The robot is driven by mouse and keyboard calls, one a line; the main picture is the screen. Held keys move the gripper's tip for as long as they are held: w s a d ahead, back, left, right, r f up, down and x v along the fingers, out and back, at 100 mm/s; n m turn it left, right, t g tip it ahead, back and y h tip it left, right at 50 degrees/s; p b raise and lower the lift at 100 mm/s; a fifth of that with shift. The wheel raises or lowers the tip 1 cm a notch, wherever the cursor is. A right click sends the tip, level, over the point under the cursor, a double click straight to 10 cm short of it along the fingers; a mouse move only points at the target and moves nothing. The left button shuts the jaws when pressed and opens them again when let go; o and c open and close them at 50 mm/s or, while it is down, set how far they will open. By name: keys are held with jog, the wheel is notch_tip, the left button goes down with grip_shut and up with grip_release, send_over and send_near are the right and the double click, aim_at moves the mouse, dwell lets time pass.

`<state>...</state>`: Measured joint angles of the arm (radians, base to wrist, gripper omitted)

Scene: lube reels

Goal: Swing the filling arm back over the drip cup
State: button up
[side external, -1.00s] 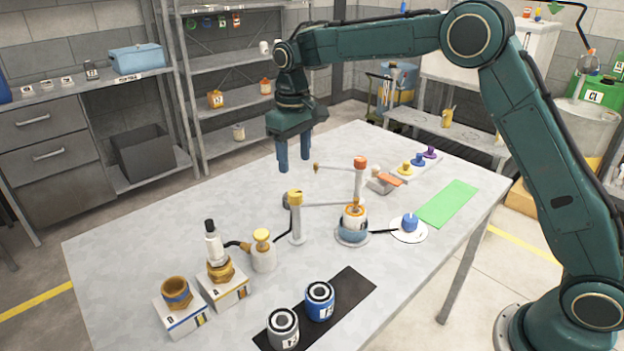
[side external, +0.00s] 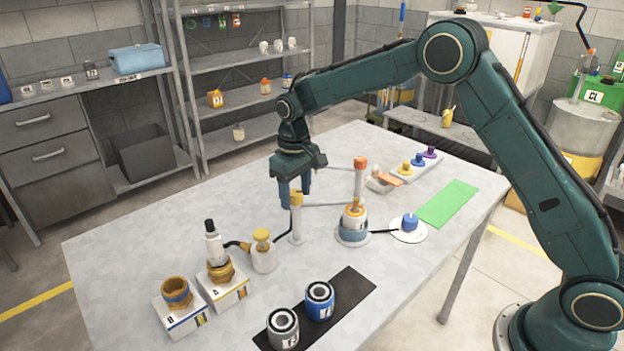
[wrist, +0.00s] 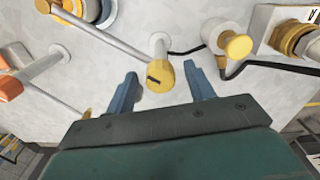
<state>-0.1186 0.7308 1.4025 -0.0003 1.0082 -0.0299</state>
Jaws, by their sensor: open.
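A grey post with a yellow cap (side external: 296,199) stands on the table, and the cap also shows in the wrist view (wrist: 160,76). Its thin grey filling arm (side external: 325,204) reaches right, with the tip over a white-and-blue vessel with an orange top (side external: 353,225). In the wrist view this arm (wrist: 115,33) runs to the upper left. My gripper (side external: 294,203) is open and empty, low behind the yellow cap in the side view. In the wrist view the cap shows between my fingertips (wrist: 160,72), with no visible contact. I cannot make out the drip cup; my gripper may hide it.
A second post with an orange cap (side external: 360,164) and its own thin arm stands close behind, to the right. A yellow-topped bottle (side external: 263,250) with a dark hose stands at the left. Blue and grey cans (side external: 320,301) are in front. The table's left back is clear.

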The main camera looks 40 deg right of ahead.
grip_shut()
jog(key=shift+n, duration=0.3)
jog(key=n, duration=0.8)
jog(key=shift+n, duration=0.4)
jog(key=n, duration=0.4)
jog(key=shift+w, duration=0.1)
jog(key=n, duration=0.4)
jog(key=shift+n, duration=0.4)
